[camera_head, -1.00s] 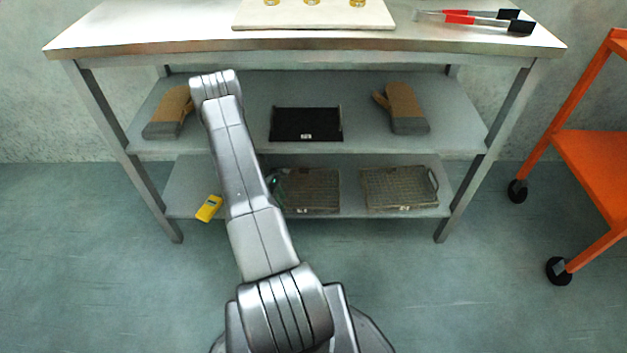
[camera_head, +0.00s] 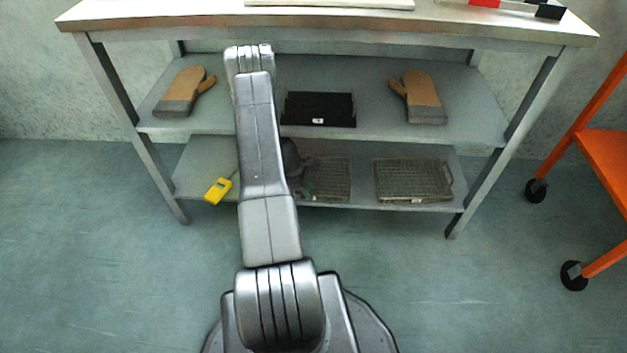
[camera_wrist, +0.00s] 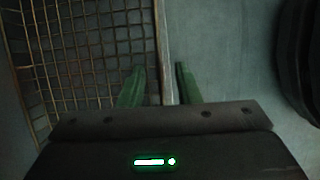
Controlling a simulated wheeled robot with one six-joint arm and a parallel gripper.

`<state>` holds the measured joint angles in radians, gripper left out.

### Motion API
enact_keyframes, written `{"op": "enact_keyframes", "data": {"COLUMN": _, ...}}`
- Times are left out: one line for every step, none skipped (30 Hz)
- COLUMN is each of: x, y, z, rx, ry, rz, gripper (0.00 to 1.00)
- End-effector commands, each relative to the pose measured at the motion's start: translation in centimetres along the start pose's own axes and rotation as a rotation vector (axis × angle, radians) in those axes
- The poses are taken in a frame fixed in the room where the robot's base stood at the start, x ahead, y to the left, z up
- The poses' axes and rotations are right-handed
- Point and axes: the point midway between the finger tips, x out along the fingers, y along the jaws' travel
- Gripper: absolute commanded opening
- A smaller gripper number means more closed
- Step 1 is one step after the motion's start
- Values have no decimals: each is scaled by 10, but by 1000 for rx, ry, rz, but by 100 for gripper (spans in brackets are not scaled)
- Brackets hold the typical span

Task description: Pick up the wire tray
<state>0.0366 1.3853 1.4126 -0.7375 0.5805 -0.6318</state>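Two wire trays lie flat on the lower shelf in the head view: a left one (camera_head: 332,180), partly hidden by my arm and gripper, and a right one (camera_head: 413,180) with a handle at its right end. My gripper (camera_head: 306,180) is at the left tray's left part. In the wrist view, the mesh of a wire tray (camera_wrist: 85,50) fills the left side. My gripper (camera_wrist: 160,72) has two green fingers spread apart, the left one over the mesh and the right one beyond the tray's side. Nothing shows gripped between them; I cannot tell whether they touch the tray.
The lower shelf (camera_head: 210,160) also holds a yellow device (camera_head: 218,190) on the left. The middle shelf (camera_head: 370,80) above has a black tray (camera_head: 318,109) and two tan gloves (camera_head: 183,92) (camera_head: 418,95). An orange cart (camera_head: 605,150) stands right. The floor in front is clear.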

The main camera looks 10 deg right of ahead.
Motion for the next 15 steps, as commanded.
{"op": "enact_keyframes", "data": {"x": 13, "y": -1, "z": -2, "rx": -1, "ry": -1, "rz": -3, "gripper": 30}}
{"op": "enact_keyframes", "data": {"x": 16, "y": -1, "z": -2, "rx": -1, "ry": -1, "rz": -2, "gripper": 30}}
{"op": "enact_keyframes", "data": {"x": 18, "y": -1, "z": -2, "rx": -1, "ry": -1, "rz": -1, "gripper": 30}}
{"op": "enact_keyframes", "data": {"x": 18, "y": -1, "z": -2, "rx": -2, "ry": -1, "rz": -1, "gripper": 30}}
{"op": "enact_keyframes", "data": {"x": 18, "y": -1, "z": -2, "rx": -2, "ry": 0, "rz": 0, "gripper": 30}}
{"op": "enact_keyframes", "data": {"x": 18, "y": 0, "z": -2, "rx": -2, "ry": 0, "rz": 0, "gripper": 30}}
{"op": "enact_keyframes", "data": {"x": 17, "y": 0, "z": -2, "rx": -2, "ry": 0, "rz": 0, "gripper": 30}}
{"op": "enact_keyframes", "data": {"x": 17, "y": 0, "z": -2, "rx": -2, "ry": 0, "rz": 0, "gripper": 30}}
{"op": "enact_keyframes", "data": {"x": 17, "y": 0, "z": -2, "rx": -2, "ry": 0, "rz": 0, "gripper": 30}}
{"op": "enact_keyframes", "data": {"x": 17, "y": 0, "z": -2, "rx": -2, "ry": 0, "rz": 0, "gripper": 30}}
{"op": "enact_keyframes", "data": {"x": 17, "y": 0, "z": -2, "rx": -2, "ry": 0, "rz": 0, "gripper": 24}}
{"op": "enact_keyframes", "data": {"x": 17, "y": -1, "z": -2, "rx": -2, "ry": 0, "rz": 0, "gripper": 16}}
{"op": "enact_keyframes", "data": {"x": 17, "y": -1, "z": -2, "rx": -2, "ry": 0, "rz": 0, "gripper": 10}}
{"op": "enact_keyframes", "data": {"x": 17, "y": -1, "z": -2, "rx": -2, "ry": 0, "rz": 0, "gripper": 4}}
{"op": "enact_keyframes", "data": {"x": 17, "y": -1, "z": -2, "rx": -2, "ry": 0, "rz": 0, "gripper": 0}}
